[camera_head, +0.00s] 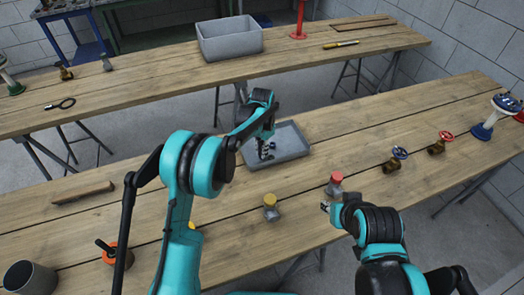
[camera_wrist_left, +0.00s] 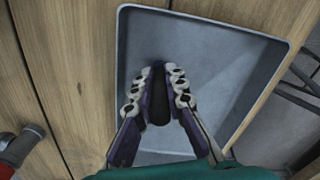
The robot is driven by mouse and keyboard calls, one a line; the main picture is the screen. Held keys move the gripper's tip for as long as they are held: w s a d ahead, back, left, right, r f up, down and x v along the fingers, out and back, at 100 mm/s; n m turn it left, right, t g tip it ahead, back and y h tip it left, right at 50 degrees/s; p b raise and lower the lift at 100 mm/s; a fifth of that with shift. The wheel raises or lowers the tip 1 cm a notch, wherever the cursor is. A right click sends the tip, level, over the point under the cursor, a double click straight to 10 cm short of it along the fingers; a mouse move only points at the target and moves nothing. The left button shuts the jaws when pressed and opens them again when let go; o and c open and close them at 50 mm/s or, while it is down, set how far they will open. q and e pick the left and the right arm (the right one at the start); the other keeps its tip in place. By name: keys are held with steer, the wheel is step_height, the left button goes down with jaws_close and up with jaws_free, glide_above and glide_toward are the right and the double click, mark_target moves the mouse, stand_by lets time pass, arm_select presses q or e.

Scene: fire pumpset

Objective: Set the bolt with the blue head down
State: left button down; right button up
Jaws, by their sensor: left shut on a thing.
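My left gripper (camera_head: 266,152) is over the grey tray (camera_head: 300,153) on the near table. In the left wrist view, the left gripper's fingers (camera_wrist_left: 160,95) are closed in around a dark, narrow thing (camera_wrist_left: 159,110), above the tray (camera_wrist_left: 225,45). I take this for the bolt with the blue head; its head colour does not show clearly, and the fingers hide much of it. Whether it touches the tray floor, I cannot tell. My right gripper (camera_head: 326,207) is low over the table, close to the red-topped part (camera_head: 336,183); its opening is unclear.
A yellow-topped part (camera_head: 270,205) stands on the near table. Valves with blue (camera_head: 399,153) and red (camera_head: 446,135) handwheels are at the right. A wooden strip (camera_head: 83,192) and a grey cylinder (camera_head: 28,277) are at the left. A grey bin (camera_head: 229,40) stands on the far table.

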arm_select(q)
steer(key=c, duration=1.6)
jaws_free()
steer(key=shift+f, duration=0.1)
steer(key=shift+o, duration=0.2)
